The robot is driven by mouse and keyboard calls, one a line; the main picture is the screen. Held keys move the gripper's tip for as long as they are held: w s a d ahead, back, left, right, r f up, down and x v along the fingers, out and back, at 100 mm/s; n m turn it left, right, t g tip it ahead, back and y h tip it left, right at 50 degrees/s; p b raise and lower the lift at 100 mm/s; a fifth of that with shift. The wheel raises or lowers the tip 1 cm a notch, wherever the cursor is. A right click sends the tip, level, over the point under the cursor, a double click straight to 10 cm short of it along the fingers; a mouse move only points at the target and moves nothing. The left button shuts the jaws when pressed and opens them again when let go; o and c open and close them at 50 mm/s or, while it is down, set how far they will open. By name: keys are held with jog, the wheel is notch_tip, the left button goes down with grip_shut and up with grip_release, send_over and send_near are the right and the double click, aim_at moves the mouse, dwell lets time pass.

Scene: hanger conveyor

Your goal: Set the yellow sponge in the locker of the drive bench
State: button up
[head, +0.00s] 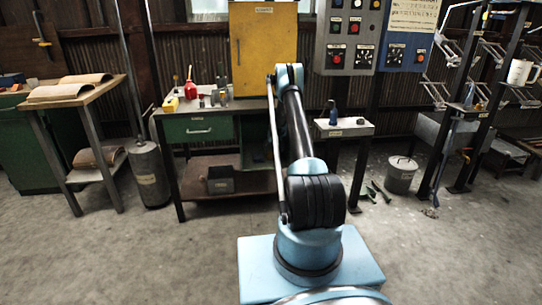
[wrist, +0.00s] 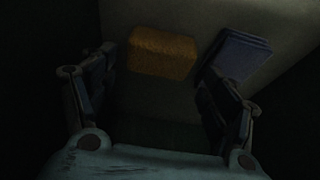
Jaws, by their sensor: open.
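In the dark wrist view, a yellow sponge (wrist: 161,52) lies on a pale surface, just beyond the fingertips. My gripper (wrist: 160,66) is open, with a finger to each side of the view and nothing held between them. A gap shows between the sponge and each finger. The drive bench (head: 212,108) stands behind my arm in the head view, with a green drawer at its left. A green panel (head: 254,145), perhaps of the locker, shows right of the drawer, partly behind my arm. My gripper is hidden in the head view.
A dark blue flat item (wrist: 240,54) lies right of the sponge, near the right finger. Dark walls close in at both sides. On the bench are a yellow cabinet (head: 263,50), a red bottle (head: 190,84) and a small yellow object (head: 171,104). Control panels (head: 347,32) stand to the right.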

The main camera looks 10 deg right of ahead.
jog(key=s, duration=1.2)
jog(key=s+a+f+v, duration=0.1)
jog(key=v, duration=2.1)
jog(key=s+a+r+g, duration=0.1)
jog(key=s+a+r, duration=0.1)
jog(key=s+r, duration=1.55)
jog(key=s, duration=1.9)
jog(key=s+a+f, duration=0.1)
jog(key=s+f, duration=0.2)
jog(key=s, duration=0.6)
jog(key=s+a+f+g, duration=0.1)
jog(key=s+f, duration=0.3)
jog(key=s, duration=0.6)
jog(key=shift+s+a, duration=0.3)
